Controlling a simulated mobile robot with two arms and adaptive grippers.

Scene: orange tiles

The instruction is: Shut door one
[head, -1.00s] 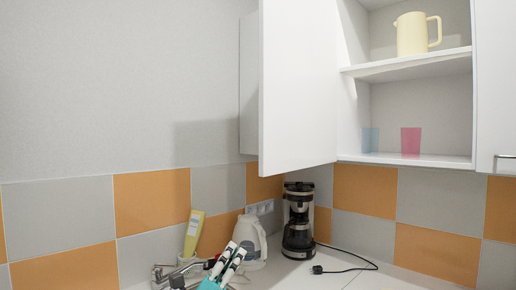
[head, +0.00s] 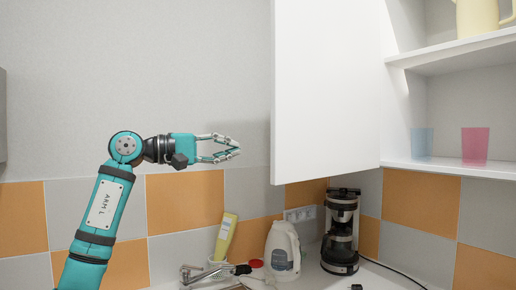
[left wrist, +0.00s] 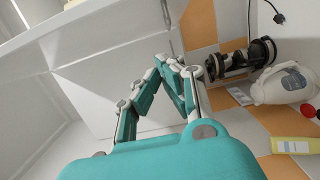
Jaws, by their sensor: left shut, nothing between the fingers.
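The white cupboard door (head: 325,90) stands open at the left of the wall cupboard, and the shelves behind it are exposed. It also shows in the left wrist view (left wrist: 115,65), beyond the fingers. My left gripper (head: 238,148) is left of the door's free edge in the head view, with its fingers pointing right. Its fingers are closed together and hold nothing. A gap shows between the fingertips and the door in the head view. My right gripper is not in view.
The open cupboard holds a blue cup (head: 421,143), a pink cup (head: 474,145) and a yellow jug (head: 476,16). Below stand a coffee maker (head: 341,232), a white kettle (head: 283,250) and a yellow bottle (head: 226,236).

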